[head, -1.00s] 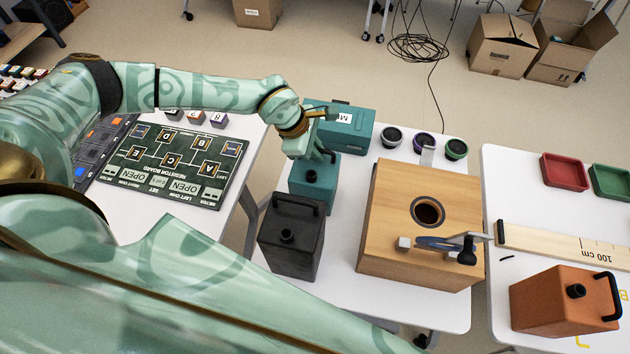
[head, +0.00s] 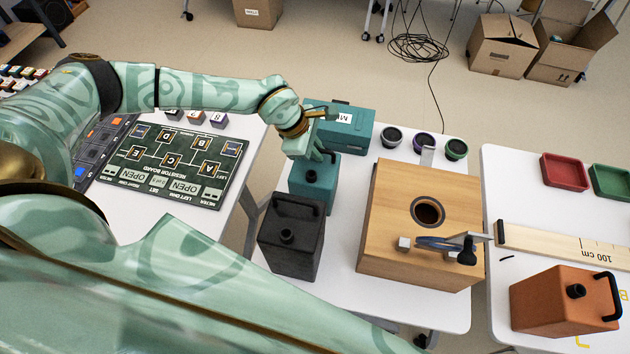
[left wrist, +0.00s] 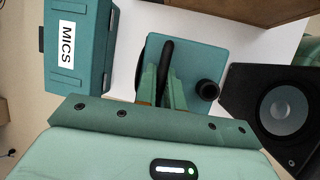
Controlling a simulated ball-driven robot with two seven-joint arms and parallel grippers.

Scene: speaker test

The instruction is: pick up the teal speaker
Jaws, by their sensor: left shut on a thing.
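The teal speaker (head: 316,184) stands upright on the middle table, behind the black speaker. In the left wrist view the teal speaker (left wrist: 205,60) shows from above, with its black handle (left wrist: 166,62) and a dark round knob. My left gripper (head: 322,155) is over its top, and its fingers (left wrist: 165,88) are shut on the handle. The fingertips are partly hidden in the head view by the wrist. The speaker appears to rest on the table. My right gripper is not in view.
A black speaker (head: 292,240) stands close in front of the teal one. A teal MICS case (head: 350,130) lies behind, and a wooden box (head: 385,225) stands to the right. An orange speaker (head: 545,305) is on the right table. The resistor board (head: 222,180) lies on the left table.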

